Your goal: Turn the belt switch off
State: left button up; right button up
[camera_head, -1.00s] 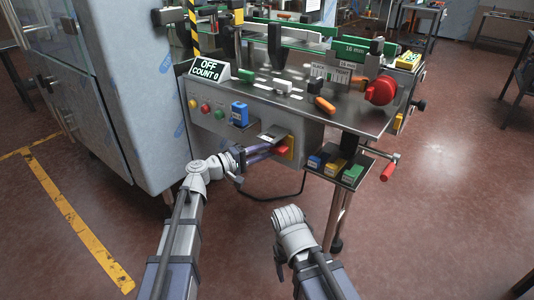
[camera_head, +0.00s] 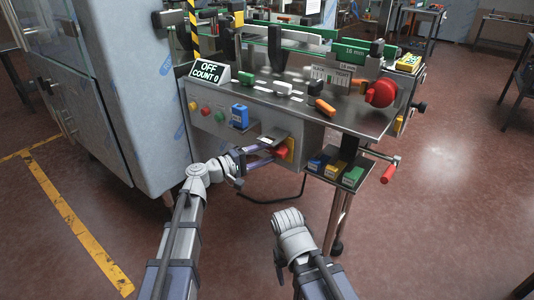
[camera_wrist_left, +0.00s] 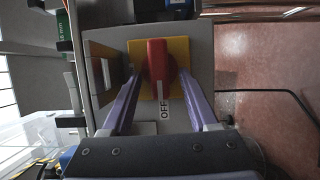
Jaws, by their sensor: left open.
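The belt switch is a red knob (camera_wrist_left: 160,62) on a yellow plate (camera_wrist_left: 178,50). In the wrist view its handle stands in line with a white label reading OFF (camera_wrist_left: 164,105). In the head view the red knob (camera_head: 281,150) is low on the machine's front panel. My left gripper (camera_head: 268,149) is open, its purple fingers (camera_wrist_left: 160,98) apart on either side of the knob, with nothing held. Contact with the knob cannot be told. The display (camera_head: 208,71) reads OFF, COUNT 0. My right arm's wrist shows at bottom centre; its jaws are hidden.
Green and red buttons (camera_head: 205,110) and a blue box (camera_head: 239,116) are on the panel to the left. A small shelf with coloured blocks (camera_head: 353,175) and a red-handled crank (camera_head: 389,172) are to the right. Floor in front is clear.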

pick_arm(q)
jog(key=v, duration=0.7)
jog(key=shift+s+a, duration=0.25)
jog(key=shift+a, duration=0.05)
jog(key=s+d+f+m+g+y, duration=0.3)
jog(key=s+d+f+g, duration=0.15)
jog(key=s+f, duration=0.3)
jog(key=s+d+f+m+g+y, duration=0.35)
jog(key=s+d+f, duration=0.2)
jog(key=f, duration=0.25)
jog(key=s+a+f+m+g+y, duration=0.2)
jog(key=s+a+f+m+y, duration=0.2)
jog(key=s+a+f+y, duration=0.45)
notch_tip(320, 180, up, 33)
jog(key=s+y+p, duration=0.1)
jog(key=s+p, duration=0.1)
jog(key=p, duration=2.8)
jog(key=shift+d+t+y+p, duration=0.3)
jog(key=shift+d+p, duration=0.05)
jog(key=shift+p, duration=0.05)
